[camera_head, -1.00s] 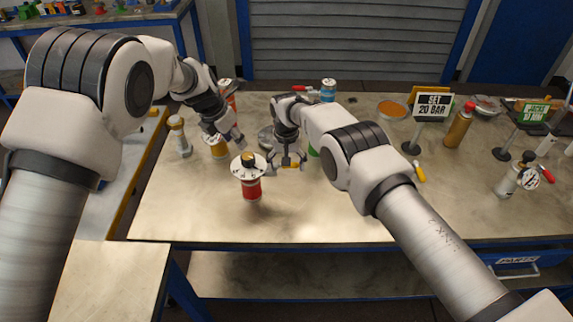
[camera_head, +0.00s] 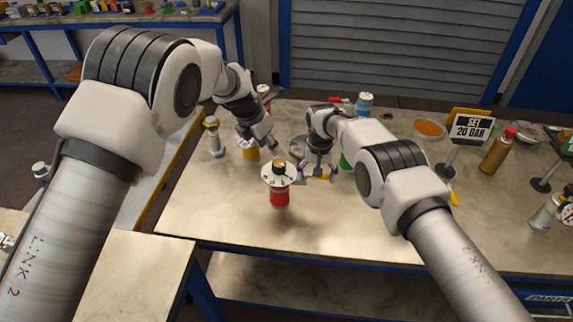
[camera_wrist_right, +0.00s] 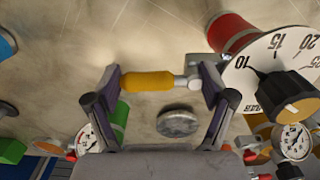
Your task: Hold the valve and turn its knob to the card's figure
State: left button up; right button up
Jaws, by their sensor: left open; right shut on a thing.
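The valve (camera_head: 279,192) has a red body, a white dial disc on top and a black-and-yellow knob (camera_head: 280,166). In the right wrist view the dial (camera_wrist_right: 280,52) shows 10, 15, 20 and 25; the knob's setting is unclear. My right gripper (camera_head: 318,176) is shut on a yellow handle (camera_wrist_right: 147,82) with a grey stem at the valve's right side. My left gripper (camera_head: 268,145) is open and empty, just above and behind the knob, apart from it. The card (camera_head: 472,128) reads "SET 20 BAR" and stands at the back right.
A yellow-collared vessel (camera_head: 249,153) stands close behind the valve, with a pale one (camera_head: 214,142) farther left. A flat grey disc (camera_wrist_right: 178,123) lies near my right gripper. A brown bottle (camera_head: 497,152) stands right of the card. The table front (camera_head: 330,235) is clear.

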dwell(0.7)
pick_arm(q)
jog(key=o, duration=0.5)
jog(key=w+a+m+t+y, duration=0.2)
jog(key=w+a+m+t, duration=0.3)
jog(key=m, duration=0.8)
jog(key=m+h, duration=0.5)
jog(key=m, duration=1.7)
send_near(278, 164)
jog(key=shift+g, duration=0.4)
jog(key=x, duration=1)
jog(key=shift+w, duration=0.35)
